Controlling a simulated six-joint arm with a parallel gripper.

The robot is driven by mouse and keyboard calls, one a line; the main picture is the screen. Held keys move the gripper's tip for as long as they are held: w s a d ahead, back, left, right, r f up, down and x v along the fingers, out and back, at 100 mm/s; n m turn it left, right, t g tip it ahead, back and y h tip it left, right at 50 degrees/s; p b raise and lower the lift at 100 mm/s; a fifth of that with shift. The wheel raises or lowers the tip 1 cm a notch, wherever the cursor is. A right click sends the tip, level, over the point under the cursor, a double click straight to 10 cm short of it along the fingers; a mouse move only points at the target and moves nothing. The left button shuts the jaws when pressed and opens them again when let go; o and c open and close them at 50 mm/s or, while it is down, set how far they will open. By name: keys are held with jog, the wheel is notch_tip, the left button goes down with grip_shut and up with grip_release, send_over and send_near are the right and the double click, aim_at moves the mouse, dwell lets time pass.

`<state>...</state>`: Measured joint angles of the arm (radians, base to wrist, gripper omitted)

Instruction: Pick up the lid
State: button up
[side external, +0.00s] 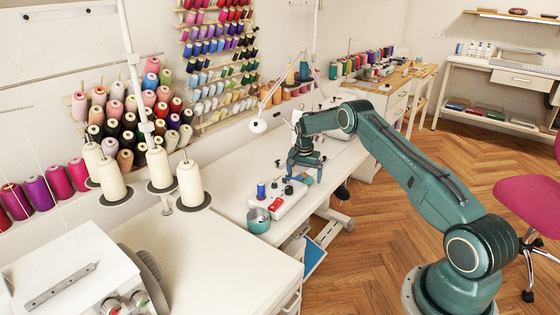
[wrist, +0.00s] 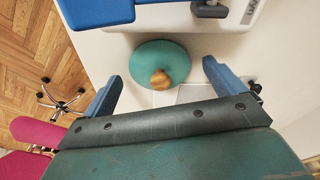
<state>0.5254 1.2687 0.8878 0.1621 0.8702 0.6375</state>
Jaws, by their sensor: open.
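The lid (wrist: 174,57) is a round teal disc with a brown wooden knob (wrist: 160,80) in its middle. In the wrist view it lies on the white table, between and beyond the fingers of my gripper (wrist: 163,75). The fingers are wide apart with nothing held between them, and a gap shows on either side of the lid. In the side view my gripper (side external: 304,176) points down over the white table.
A white machine with a blue part (wrist: 105,10) stands close beyond the lid. In the side view a teal cup (side external: 258,222) and a white device with spools (side external: 281,204) stand in front of my gripper. Thread cones (side external: 191,183) stand at left. The table's edge drops to wooden floor (side external: 340,265).

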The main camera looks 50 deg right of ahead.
aim_at(304, 174)
jog(key=c, duration=1)
jog(key=shift+r, duration=0.1)
jog(key=shift+c, duration=0.2)
notch_tip(304, 174, up, 20)
dwell(0.7)
jog(key=s+a+f+n, duration=0.1)
jog(key=a+f, duration=0.3)
jog(key=a, duration=1)
jog(key=s+a+f+n, duration=0.1)
jog(key=a+f+n, duration=0.2)
jog(key=a, duration=1.2)
notch_tip(304, 174, down, 2)
jog(key=shift+a+f+n+t, duration=0.15)
jog(key=shift+f+n+t, duration=0.15)
jog(key=shift+t, duration=0.1)
